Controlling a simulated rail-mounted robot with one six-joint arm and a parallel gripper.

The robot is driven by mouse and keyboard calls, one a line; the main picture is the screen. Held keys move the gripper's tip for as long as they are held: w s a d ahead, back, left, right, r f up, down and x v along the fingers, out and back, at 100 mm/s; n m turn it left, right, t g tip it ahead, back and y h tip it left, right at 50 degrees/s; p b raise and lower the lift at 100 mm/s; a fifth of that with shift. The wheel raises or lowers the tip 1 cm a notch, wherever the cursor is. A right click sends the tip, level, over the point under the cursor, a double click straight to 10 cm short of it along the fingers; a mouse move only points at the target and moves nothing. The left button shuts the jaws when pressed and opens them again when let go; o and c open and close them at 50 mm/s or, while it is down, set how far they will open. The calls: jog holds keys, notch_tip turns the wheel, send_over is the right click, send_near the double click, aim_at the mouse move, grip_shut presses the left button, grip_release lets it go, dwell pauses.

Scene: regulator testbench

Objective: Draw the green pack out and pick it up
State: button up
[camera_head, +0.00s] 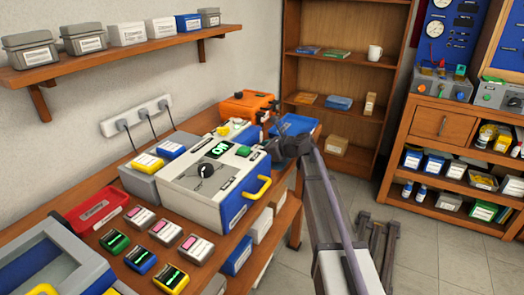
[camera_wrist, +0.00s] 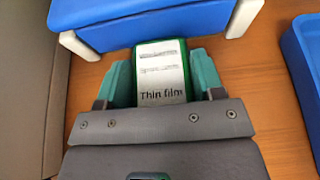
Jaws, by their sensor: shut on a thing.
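The green pack (camera_wrist: 163,72) shows in the wrist view as a green case with a white label reading "Thin film". My gripper (camera_wrist: 163,80) has its teal fingers on the pack's left and right sides and is shut on it. The pack's far end meets the lower edge of a blue body with white feet (camera_wrist: 150,22); I cannot tell whether part of it is still beneath. In the head view my gripper (camera_head: 280,148) is at the far right side of the bench, partly hidden by its own wrist, and the pack cannot be made out there.
A blue tray (camera_wrist: 308,50) lies close on the right; it also shows in the head view (camera_head: 294,124). A grey surface (camera_wrist: 28,80) stands close on the left. The white test unit (camera_head: 190,188) and an orange case (camera_head: 245,106) are near my gripper. Bare wood shows between pack and tray.

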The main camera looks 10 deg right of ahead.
jog(key=shift+c, duration=1)
jog(key=shift+s+d, duration=0.8)
jog(key=shift+d, duration=0.2)
jog(key=shift+s+d, duration=0.8)
jog(key=shift+d, duration=0.15)
jog(key=o, duration=1)
jog(key=p+v, duration=0.4)
jog(key=v, duration=0.7)
jog(key=shift+w, duration=0.1)
